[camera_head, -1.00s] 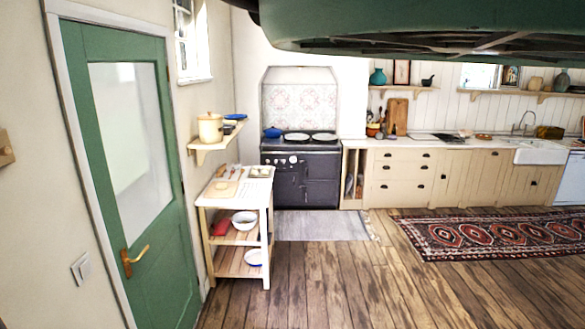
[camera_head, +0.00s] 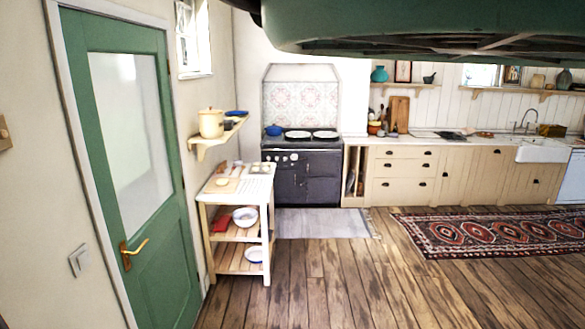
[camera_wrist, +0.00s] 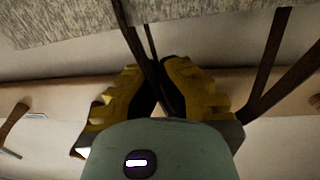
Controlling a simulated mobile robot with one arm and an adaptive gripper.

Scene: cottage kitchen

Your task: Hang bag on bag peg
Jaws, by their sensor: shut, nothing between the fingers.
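In the wrist view, a grey woven fabric, apparently the bag (camera_wrist: 75,18), fills the top edge. Dark brown straps (camera_wrist: 268,60) run from it, two slanting at the right and two thinner lengths at the centre. A wooden rail (camera_wrist: 70,95) crosses behind the fingers. A brown peg (camera_wrist: 13,120) shows at its left. Whether the straps sit on a peg is hidden behind the gripper. The bag and gripper are not in the head view.
In the head view, a green door (camera_head: 125,170) stands at the left, with a wooden block (camera_head: 4,136) on the wall beside it. A kitchen trolley (camera_head: 240,235), a dark stove (camera_head: 302,175) and a patterned rug (camera_head: 490,232) lie beyond. The wooden floor between is clear.

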